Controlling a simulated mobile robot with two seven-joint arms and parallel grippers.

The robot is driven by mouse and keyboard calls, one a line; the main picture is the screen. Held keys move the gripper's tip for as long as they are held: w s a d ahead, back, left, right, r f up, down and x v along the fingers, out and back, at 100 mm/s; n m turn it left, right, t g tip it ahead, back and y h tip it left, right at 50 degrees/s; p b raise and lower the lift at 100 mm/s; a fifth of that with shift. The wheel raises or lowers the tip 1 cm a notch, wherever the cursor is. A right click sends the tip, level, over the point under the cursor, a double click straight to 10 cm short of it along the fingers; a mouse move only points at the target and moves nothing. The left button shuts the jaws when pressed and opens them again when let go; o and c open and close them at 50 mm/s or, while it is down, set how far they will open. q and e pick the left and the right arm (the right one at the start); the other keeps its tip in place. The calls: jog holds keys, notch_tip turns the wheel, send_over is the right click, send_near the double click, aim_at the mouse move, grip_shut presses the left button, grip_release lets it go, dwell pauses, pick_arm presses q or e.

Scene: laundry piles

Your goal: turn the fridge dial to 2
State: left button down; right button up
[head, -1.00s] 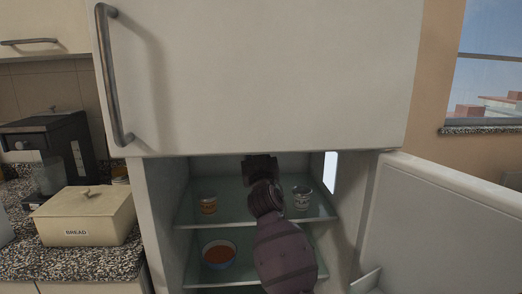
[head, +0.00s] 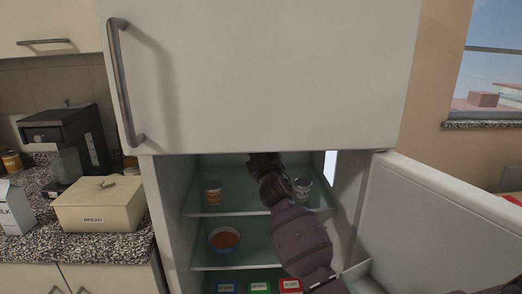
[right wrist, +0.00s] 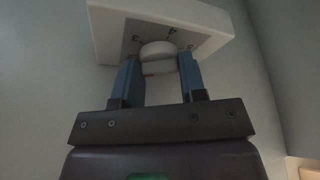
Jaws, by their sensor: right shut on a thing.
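The fridge dial (right wrist: 158,50) is a round white knob on a white box-shaped panel (right wrist: 108,30) in the right wrist view. Dark numerals are printed around the knob; a 3 and a 4 seem readable, the others are unclear. I cannot make out where the dial points. My right gripper (right wrist: 159,66) is shut on the dial, with a blue finger on each side. In the head view my right gripper (head: 264,164) reaches into the open fridge near the top of the compartment, and the dial is hidden there. My left gripper is not in view.
The fridge's lower door (head: 440,225) stands open to the right. A glass shelf holds a jar (head: 213,193) left of my arm and a cup (head: 302,188) to its right. A bowl (head: 224,239) stands on the shelf below. Several coloured packs lie lower down.

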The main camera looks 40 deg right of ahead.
jog(key=o, duration=0.9)
jog(key=shift+r, duration=0.1)
jog(key=v, duration=1)
jog(key=shift+s+a+f, duration=0.15)
jog(key=shift+s+f, duration=0.05)
jog(key=shift+s, duration=0.15)
jog(key=shift+f, duration=0.1)
